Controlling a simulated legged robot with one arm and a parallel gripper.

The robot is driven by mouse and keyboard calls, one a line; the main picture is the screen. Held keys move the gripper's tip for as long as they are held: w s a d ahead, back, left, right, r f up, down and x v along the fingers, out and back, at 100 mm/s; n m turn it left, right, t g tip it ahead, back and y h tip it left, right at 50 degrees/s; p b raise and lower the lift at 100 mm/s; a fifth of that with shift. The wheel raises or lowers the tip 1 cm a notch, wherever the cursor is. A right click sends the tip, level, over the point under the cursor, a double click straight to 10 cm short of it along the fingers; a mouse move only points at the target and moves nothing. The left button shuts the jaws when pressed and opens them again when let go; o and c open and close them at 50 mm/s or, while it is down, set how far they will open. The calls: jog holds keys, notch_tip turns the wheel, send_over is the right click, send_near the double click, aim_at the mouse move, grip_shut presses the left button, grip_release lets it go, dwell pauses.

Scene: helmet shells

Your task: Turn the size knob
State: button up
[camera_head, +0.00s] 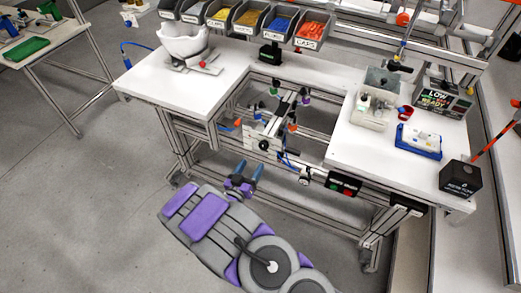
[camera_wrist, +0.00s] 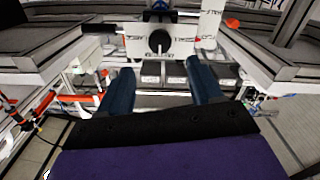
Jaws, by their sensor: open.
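A round black knob (camera_head: 263,145) sits on the front of a white plate fixture (camera_head: 252,136) in the bench's middle gap. In the wrist view the black knob (camera_wrist: 159,41) faces me at top centre, with small lettering on the plate (camera_wrist: 187,36) around it. I take it for the size knob; the lettering is too small to read. My gripper (camera_head: 248,170) is open and empty, its two blue fingers pointing at the fixture from the front. In the wrist view my gripper (camera_wrist: 160,74) has its fingers apart, one each side below the knob, not touching it.
White worktops flank the gap on the left (camera_head: 185,88) and right (camera_head: 345,145). A white helmet shell (camera_head: 183,40) stands on the left one. A blue tray (camera_head: 419,141) and a black box (camera_head: 460,179) are on the right. A second round knob (camera_head: 304,179) is on the front rail.

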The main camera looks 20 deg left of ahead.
aim_at(262, 147)
jog(key=w+b, duration=0.1)
jog(key=w, duration=0.7)
jog(key=shift+w+d+f+b, duration=0.1)
jog(key=shift+w+d+b, duration=0.15)
jog(key=shift+b, duration=0.1)
jog(key=shift+w, duration=0.6)
jog(key=shift+w+d, duration=0.1)
jog(key=shift+d, duration=0.05)
jog(key=c, duration=1.1)
